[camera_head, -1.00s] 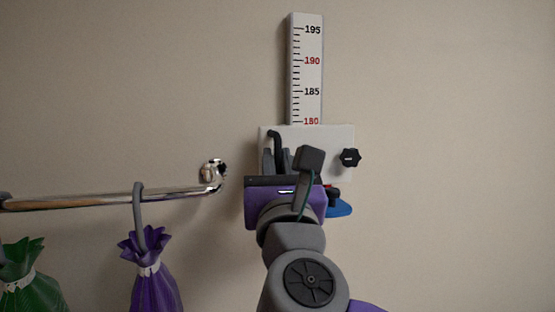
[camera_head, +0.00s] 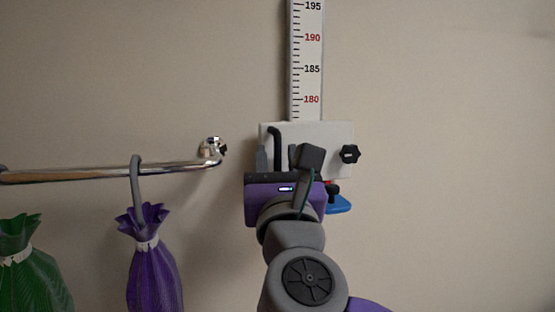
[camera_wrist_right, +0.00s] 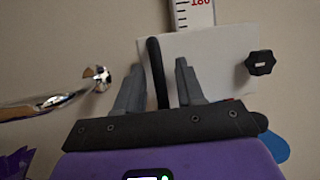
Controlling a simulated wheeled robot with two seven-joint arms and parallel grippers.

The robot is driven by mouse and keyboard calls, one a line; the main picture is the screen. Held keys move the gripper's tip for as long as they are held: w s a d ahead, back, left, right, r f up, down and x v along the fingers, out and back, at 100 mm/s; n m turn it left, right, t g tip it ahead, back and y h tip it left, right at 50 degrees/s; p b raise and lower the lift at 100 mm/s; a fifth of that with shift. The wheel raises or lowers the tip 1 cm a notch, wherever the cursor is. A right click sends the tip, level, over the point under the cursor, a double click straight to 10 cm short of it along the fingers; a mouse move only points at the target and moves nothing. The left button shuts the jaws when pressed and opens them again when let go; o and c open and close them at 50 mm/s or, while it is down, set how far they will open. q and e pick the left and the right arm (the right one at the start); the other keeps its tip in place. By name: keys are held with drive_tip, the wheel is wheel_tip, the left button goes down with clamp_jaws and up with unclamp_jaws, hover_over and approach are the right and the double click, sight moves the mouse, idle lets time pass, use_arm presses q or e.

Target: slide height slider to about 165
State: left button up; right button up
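The height slider is a pale plate (camera_head: 325,140) on a white ruler scale (camera_head: 305,75). Its top edge lies a little below the 180 mark. A black curved handle (camera_head: 276,140) stands on its left part, and a black star knob (camera_head: 350,154) is on its right. My right gripper (camera_head: 277,156) is in front of the plate. In the right wrist view its two fingers (camera_wrist_right: 158,85) are open, with the handle (camera_wrist_right: 154,60) between them and gaps on both sides. The plate's lower part and any lower scale are hidden behind the gripper. My left gripper is out of view.
A chrome rail (camera_head: 110,172) runs along the wall at left. A purple bag (camera_head: 152,270) hangs from it by a grey hook, with a green bag (camera_head: 30,270) further left. A blue piece (camera_head: 339,205) shows beside my right gripper. The wall at right is clear.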

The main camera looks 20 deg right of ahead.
drive_tip(key=b+v, duration=0.1)
drive_tip(key=v, duration=0.6)
drive_tip(key=shift+s+b, duration=0.25)
drive_tip(key=shift+b, duration=0.1)
